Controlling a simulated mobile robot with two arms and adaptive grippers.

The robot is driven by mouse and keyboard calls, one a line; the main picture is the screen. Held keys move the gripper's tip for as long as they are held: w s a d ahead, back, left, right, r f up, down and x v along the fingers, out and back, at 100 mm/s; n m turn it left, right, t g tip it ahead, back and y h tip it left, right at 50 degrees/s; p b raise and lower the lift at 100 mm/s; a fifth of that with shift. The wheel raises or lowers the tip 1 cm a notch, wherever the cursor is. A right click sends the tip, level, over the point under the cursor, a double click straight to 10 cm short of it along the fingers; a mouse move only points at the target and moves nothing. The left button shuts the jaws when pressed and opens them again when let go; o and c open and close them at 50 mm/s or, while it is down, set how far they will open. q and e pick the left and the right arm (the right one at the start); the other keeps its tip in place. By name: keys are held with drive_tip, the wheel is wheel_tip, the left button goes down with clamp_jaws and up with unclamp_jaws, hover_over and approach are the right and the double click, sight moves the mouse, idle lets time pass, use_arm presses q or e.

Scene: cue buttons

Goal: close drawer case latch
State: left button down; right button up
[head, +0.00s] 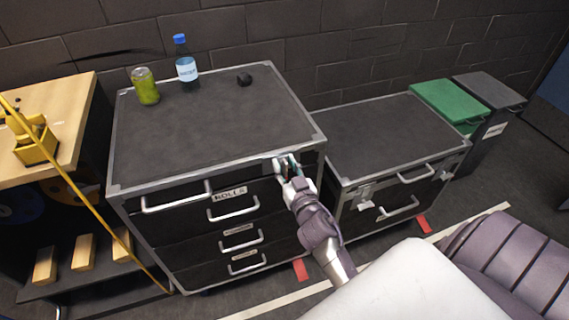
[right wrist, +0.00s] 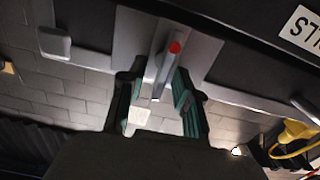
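The black drawer case (head: 160,172) has a dark top, metal edges and several drawers with silver handles. A label (head: 230,192) marks an upper drawer. The latch (right wrist: 165,72) is a grey lever with a red dot on a metal plate (right wrist: 205,52), near the case's top right front corner. My right gripper (head: 288,164) is at that corner and partly covers the latch in the head view. In the right wrist view, its green-padded fingers (right wrist: 156,98) are apart, with the lever's end between them. I cannot tell whether they touch it. My left gripper is not in view.
A blue-capped bottle (head: 187,68), a green can (head: 146,88) and a small black object (head: 244,79) stand on the case. A lower black case (head: 385,130) stands close on the right. A wooden bench (head: 60,125) with a yellow tool (head: 36,146) is on the left.

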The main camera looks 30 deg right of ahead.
drive_tip(key=c, duration=0.5)
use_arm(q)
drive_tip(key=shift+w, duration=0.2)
use_arm(e)
clamp_jaws()
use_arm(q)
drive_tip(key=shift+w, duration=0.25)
use_arm(e)
drive_tip(key=shift+a+f+n, duration=0.1)
drive_tip(key=shift+f+n, duration=0.05)
drive_tip(key=shift+n, duration=0.45)
drive_tip(key=shift+a+f+n, duration=0.15)
drive_tip(key=shift+n, duration=0.75)
use_arm(q)
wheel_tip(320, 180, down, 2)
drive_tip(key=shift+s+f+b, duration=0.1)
drive_tip(key=shift+b, duration=0.95)
use_arm(e)
drive_tip(key=n, duration=0.5)
drive_tip(key=f+n, duration=0.1)
drive_tip(key=n, duration=0.3)
drive_tip(key=a+n, duration=0.1)
drive_tip(key=n, duration=0.4)
drive_tip(key=shift+w+f+n, duration=0.2)
drive_tip(key=shift+f+n, duration=0.05)
drive_tip(key=shift+n, duration=0.05)
drive_tip(key=shift+r, duration=0.1)
